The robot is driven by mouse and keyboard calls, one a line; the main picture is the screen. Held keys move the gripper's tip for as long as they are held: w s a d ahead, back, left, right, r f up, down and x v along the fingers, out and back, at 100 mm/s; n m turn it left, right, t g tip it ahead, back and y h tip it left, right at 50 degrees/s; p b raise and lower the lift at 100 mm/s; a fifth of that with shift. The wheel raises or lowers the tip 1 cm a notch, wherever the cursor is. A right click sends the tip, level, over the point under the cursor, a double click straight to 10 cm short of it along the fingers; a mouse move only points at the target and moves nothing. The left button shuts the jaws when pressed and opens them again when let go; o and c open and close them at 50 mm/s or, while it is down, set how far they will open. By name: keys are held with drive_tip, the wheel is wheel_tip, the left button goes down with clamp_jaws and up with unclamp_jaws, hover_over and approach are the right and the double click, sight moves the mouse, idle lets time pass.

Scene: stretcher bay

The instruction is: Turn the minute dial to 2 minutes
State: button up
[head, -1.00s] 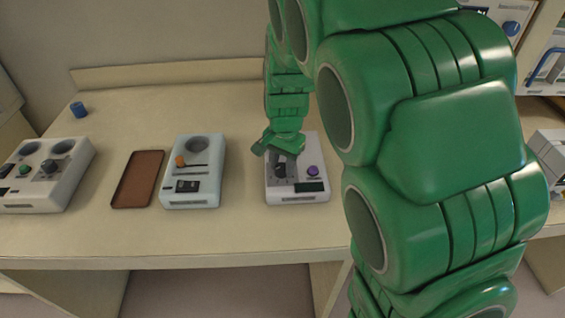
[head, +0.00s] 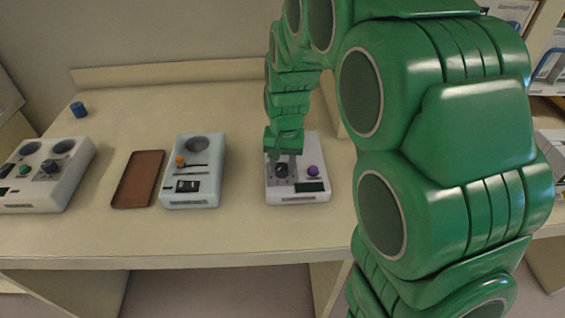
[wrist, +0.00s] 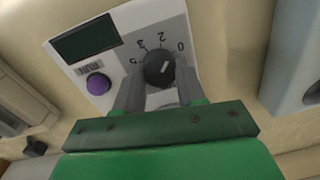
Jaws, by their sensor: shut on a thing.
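The minute dial (wrist: 159,69) is a black round knob on a grey panel with printed numbers around it, upside down in the wrist view. A small white mark shows on the knob; I cannot tell exactly which number it points to. The dial sits on a white device (head: 298,197) on the bench, with a purple button (wrist: 98,84) and a dark display (wrist: 86,40). My gripper (wrist: 160,90) is shut on the dial, one grey finger on each side. In the head view my gripper (head: 283,157) partly hides the dial.
Left of the device stand a pale blue unit (head: 207,188) with an orange knob, a brown tray (head: 137,180) and a white two-well unit (head: 40,195). A small blue cup (head: 78,109) is at the back left. Bare bench lies between them.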

sight(284, 166)
drive_tip(key=shift+n, duration=1.7)
drive_tip(key=o, duration=1)
drive_tip(key=shift+o, duration=0.2)
drive_tip(key=shift+d+r, duration=0.1)
drive_tip(key=shift+r, duration=3.85)
